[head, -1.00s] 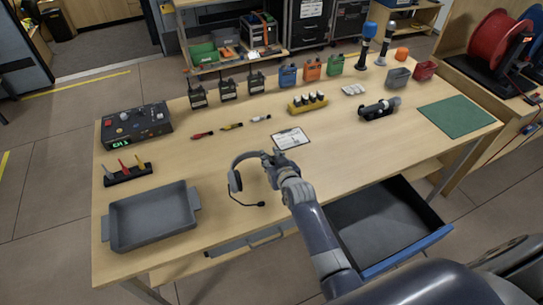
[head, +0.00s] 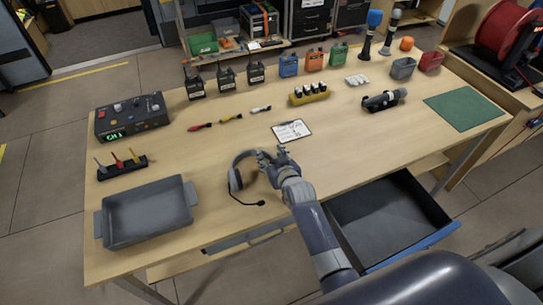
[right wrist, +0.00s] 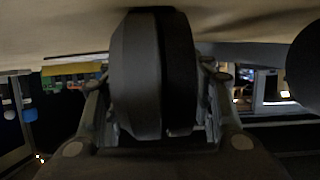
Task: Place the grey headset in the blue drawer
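The grey headset (head: 234,180) lies on the wooden table near its front edge, right of the grey tray, with its microphone boom toward the front. My right gripper (head: 270,158) is at the headset's right side. In the right wrist view a dark rounded part of the headset (right wrist: 150,75) fills the space between the two fingers, which look closed against its sides; exact contact is dark and hard to see. The blue drawer (head: 415,248), with a blue front edge and a dark, empty-looking interior, stands open below the table at the right. My left gripper is not in view.
A grey tray (head: 147,213) stands at the table's front left. A clipboard (head: 291,131) lies just behind my right gripper, and a microphone in a black holder (head: 384,100) farther right. Several radios stand along the back. The table's front right is clear.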

